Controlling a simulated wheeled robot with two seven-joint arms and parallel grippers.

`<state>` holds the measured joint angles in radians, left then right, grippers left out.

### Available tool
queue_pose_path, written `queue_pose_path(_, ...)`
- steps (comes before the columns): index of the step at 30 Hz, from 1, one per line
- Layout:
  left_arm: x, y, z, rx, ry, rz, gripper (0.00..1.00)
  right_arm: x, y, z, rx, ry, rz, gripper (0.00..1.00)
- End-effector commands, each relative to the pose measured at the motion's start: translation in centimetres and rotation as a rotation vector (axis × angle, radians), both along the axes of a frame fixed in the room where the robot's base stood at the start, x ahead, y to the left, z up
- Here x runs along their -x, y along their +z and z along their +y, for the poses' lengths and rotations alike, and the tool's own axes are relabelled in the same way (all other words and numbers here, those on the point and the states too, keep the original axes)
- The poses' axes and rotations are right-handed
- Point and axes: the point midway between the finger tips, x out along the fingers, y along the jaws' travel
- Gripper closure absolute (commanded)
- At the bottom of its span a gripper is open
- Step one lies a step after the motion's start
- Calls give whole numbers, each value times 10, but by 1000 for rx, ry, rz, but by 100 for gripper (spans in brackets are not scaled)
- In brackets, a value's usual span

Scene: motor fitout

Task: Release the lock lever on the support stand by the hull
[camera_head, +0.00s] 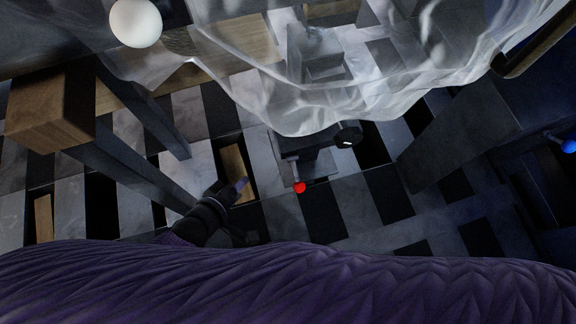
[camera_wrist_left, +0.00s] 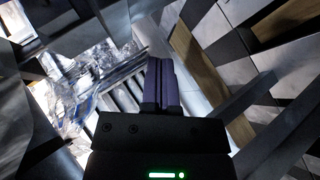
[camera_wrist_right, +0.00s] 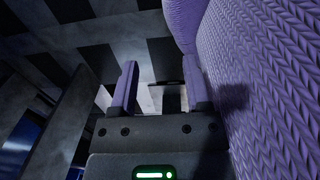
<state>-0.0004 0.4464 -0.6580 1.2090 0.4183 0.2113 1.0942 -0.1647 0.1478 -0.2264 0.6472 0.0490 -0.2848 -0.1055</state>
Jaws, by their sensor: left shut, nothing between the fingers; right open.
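In the head view, a lever with a red ball end (camera_head: 300,187) sticks out toward me from a dark grey stand (camera_head: 318,166). A black knob (camera_head: 348,133) sits at the stand's upper right. I cannot tell whether the lever is locked. My left gripper (camera_head: 241,184) is left of the red ball, apart from it, with its fingers shut and empty. Its closed purple fingers show in the left wrist view (camera_wrist_left: 160,84). My right gripper, in the right wrist view (camera_wrist_right: 161,88), is open, with nothing visibly held; it does not show in the head view.
A crumpled translucent sheet (camera_head: 290,95) hangs over the stand's upper part and hides some of it. A wooden block (camera_head: 50,108) on grey beams stands at left. A blue ball-ended lever (camera_head: 569,146) is at far right. A white ball (camera_head: 135,22) is at upper left.

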Motion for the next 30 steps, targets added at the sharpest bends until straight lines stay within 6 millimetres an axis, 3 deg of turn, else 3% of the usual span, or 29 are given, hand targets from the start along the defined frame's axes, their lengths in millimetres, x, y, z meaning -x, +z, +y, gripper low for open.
queue_pose_path(1,0,-35,-9,133,28,24,100,20,-44,-3,6,-3,50,39)
queue_pose_path(3,0,-42,-22,332,77,59,100,39,-66,-6,14,-11,93,39)
queue_pose_path(5,4,-46,-29,479,117,102,100,58,-79,-9,21,-22,133,39)
queue_pose_path(6,16,-47,-30,550,155,145,100,85,-76,-10,30,-43,177,39)
queue_pose_path(7,21,-49,-30,596,178,171,100,100,-75,-11,34,-56,201,39)
queue_pose_path(10,33,-52,-31,698,233,226,100,130,-73,-13,46,-83,250,39)
queue_pose_path(13,36,-50,-31,734,253,244,100,138,-71,-13,49,-93,263,39)
queue_pose_path(23,32,-51,-34,732,253,242,100,139,-72,-13,50,-93,264,39)
queue_pose_path(30,-2,-71,-59,733,253,243,100,146,-89,-13,51,-92,286,39)
